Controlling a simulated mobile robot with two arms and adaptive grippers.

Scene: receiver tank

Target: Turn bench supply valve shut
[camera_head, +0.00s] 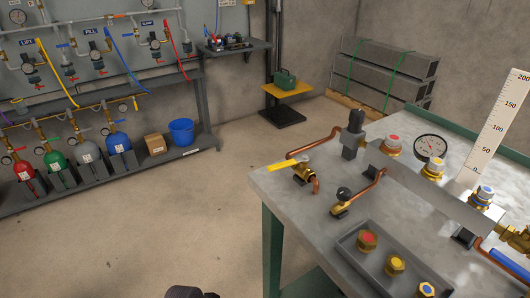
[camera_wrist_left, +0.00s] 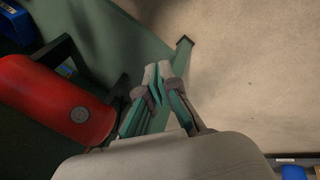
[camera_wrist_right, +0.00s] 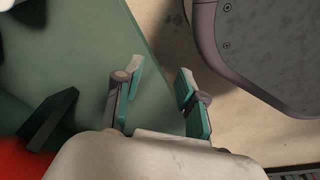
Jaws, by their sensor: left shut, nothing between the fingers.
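The bench valve (camera_head: 304,172) is a brass body on copper pipe at the left corner of the grey bench top (camera_head: 310,215). Neither gripper shows in the head view, and neither wrist view shows the valve. My left gripper (camera_wrist_left: 158,75) is shut and empty, with pale floor and green framework beyond it. My right gripper (camera_wrist_right: 160,75) is open and empty, its fingers apart over a green surface.
A red tank (camera_wrist_left: 55,100) lies beside my left gripper. Floor (camera_head: 190,225) left of the bench is clear. A gas-bottle rack (camera_head: 190,147) stands along the left wall.

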